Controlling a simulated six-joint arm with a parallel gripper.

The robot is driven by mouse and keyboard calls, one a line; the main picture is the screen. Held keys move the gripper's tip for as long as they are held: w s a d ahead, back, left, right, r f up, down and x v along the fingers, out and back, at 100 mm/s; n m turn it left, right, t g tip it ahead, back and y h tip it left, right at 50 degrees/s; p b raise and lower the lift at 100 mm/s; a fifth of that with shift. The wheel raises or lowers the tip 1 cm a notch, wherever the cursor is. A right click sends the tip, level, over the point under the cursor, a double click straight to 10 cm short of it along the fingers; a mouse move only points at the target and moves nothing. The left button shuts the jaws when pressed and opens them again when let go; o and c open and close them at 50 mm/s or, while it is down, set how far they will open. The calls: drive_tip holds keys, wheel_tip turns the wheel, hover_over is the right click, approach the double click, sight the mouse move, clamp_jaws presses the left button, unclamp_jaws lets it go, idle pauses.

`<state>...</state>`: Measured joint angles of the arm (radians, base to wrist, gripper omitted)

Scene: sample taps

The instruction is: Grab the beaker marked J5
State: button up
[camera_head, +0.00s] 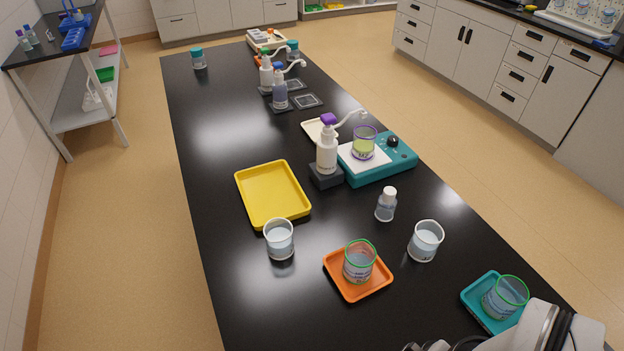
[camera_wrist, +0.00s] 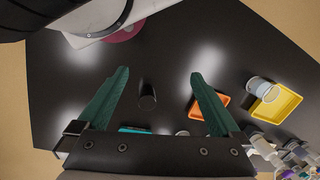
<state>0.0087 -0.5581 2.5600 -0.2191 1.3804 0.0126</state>
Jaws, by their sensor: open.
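My gripper (camera_wrist: 158,73) is open and empty in the wrist view, its two teal fingers wide apart above the table. In the head view, a green-rimmed beaker (camera_head: 358,265) stands on an orange tray (camera_head: 343,287). Another green-rimmed beaker (camera_head: 503,299) stands on a teal tray (camera_head: 475,303), close to my arm. A purple-rimmed beaker (camera_head: 363,145) with yellow-green liquid is on the hotplate. Two white-rimmed beakers stand on the bare table, one at left (camera_head: 279,240) and one at right (camera_head: 425,242). The markings are too small to read, so I cannot tell which is J5.
A yellow tray (camera_head: 271,192), a teal hotplate (camera_head: 394,162), a pump bottle (camera_head: 327,152) and a small capped bottle (camera_head: 386,205) stand mid-table. More pump bottles are farther back. A dark cylinder (camera_wrist: 147,95) shows between my fingers in the wrist view. The left front table is clear.

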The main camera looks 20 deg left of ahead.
idle(0.5)
drive_tip(key=w+f+n+h, duration=0.2)
drive_tip(key=w+n+h, duration=0.6)
drive_tip(key=w+n, duration=0.55)
drive_tip(key=n+t+y, duration=0.5)
drive_tip(key=n+t, duration=0.9)
drive_tip(key=n, duration=1.3)
approach(285, 226)
drive_tip(key=x, duration=0.9)
drive_tip(key=shift+w, duration=0.35)
drive_tip(key=c, duration=1.4)
